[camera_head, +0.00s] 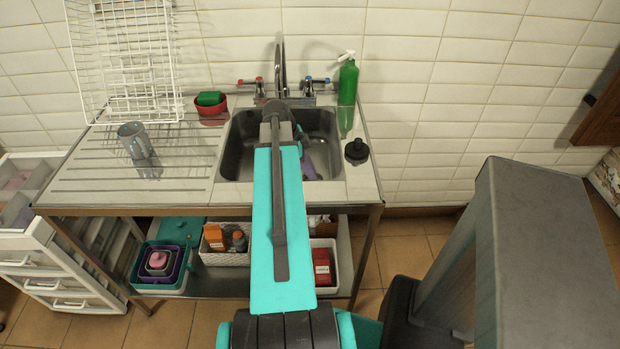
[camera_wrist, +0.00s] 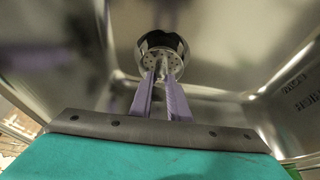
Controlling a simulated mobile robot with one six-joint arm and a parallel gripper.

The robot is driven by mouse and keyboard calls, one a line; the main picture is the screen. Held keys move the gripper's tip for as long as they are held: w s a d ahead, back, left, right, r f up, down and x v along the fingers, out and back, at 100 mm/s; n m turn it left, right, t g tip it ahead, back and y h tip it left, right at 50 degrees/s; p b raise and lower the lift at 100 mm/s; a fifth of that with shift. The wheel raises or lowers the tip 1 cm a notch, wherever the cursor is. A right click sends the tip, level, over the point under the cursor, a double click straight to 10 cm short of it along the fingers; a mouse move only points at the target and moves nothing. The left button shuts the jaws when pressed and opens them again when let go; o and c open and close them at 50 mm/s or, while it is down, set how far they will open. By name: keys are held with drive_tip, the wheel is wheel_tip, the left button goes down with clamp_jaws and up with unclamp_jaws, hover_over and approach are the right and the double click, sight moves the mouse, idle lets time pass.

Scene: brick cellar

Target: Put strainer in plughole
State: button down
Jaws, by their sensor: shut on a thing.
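My gripper (camera_wrist: 161,84) has its purple fingers shut on the metal strainer (camera_wrist: 153,62) by its central stem, inside the sink basin. The strainer is a round steel disc with small holes. The dark plughole (camera_wrist: 152,38) shows as a black ring around and beyond the strainer's far side in the wrist view. I cannot tell whether the strainer is seated in it or just above it. In the head view my arm covers most of the sink (camera_head: 233,150), and only a bit of purple finger (camera_head: 308,166) shows; strainer and plughole are hidden there.
The tap (camera_head: 280,68) stands behind the basin. A green bottle (camera_head: 348,80) and a black plunger-like object (camera_head: 357,151) are at the right. A red bowl with a green sponge (camera_head: 209,99), a grey mug (camera_head: 135,140) and a white dish rack (camera_head: 125,60) are at the left.

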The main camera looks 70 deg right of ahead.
drive_tip(key=shift+f+p, duration=0.3)
drive_tip(key=shift+f, duration=1.55)
drive_tip(key=shift+f, duration=0.15)
drive_tip(key=c, duration=1.7)
unclamp_jaws()
drive_tip(key=shift+o, duration=0.2)
drive_tip(key=shift+r, duration=0.25)
drive_tip(key=b+v, duration=0.2)
drive_tip(key=v, duration=0.9)
drive_tip(key=shift+r, duration=0.35)
drive_tip(key=shift+w+a+r, duration=0.1)
drive_tip(key=shift+w, duration=0.05)
